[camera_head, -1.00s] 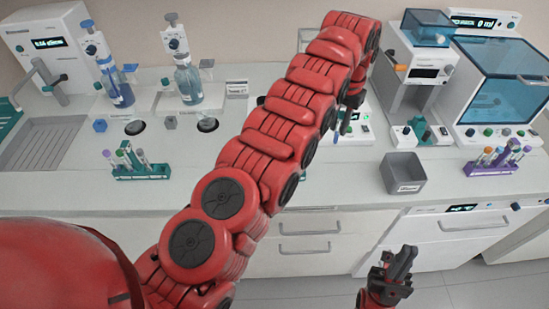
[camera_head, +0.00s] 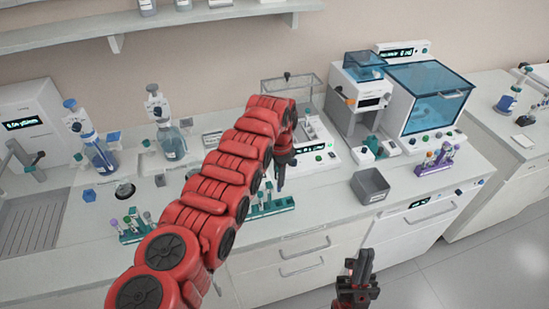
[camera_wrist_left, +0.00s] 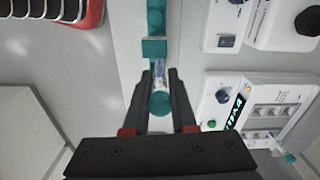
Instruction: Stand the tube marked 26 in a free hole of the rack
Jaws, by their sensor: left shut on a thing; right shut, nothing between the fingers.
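My left gripper (camera_head: 280,187) points down above the worktop, near a teal rack (camera_head: 280,206) that my arm partly hides. In the left wrist view the left gripper (camera_wrist_left: 160,85) is shut on a clear tube (camera_wrist_left: 159,74) with a teal round end (camera_wrist_left: 160,104). The rack (camera_wrist_left: 154,48) shows just beyond the fingertips there; I cannot tell whether the tube touches it. No number is readable on the tube. My right gripper (camera_head: 360,268) is shut and empty, low in front of the cabinets.
A second teal rack (camera_head: 132,236) with tubes stands at left, and a purple rack (camera_head: 428,169) with tubes at right. A grey bin (camera_head: 371,186) stands between. A glass-walled balance (camera_head: 318,160) and a blue-lidded machine (camera_head: 428,95) stand behind. A wall shelf (camera_head: 160,22) runs above.

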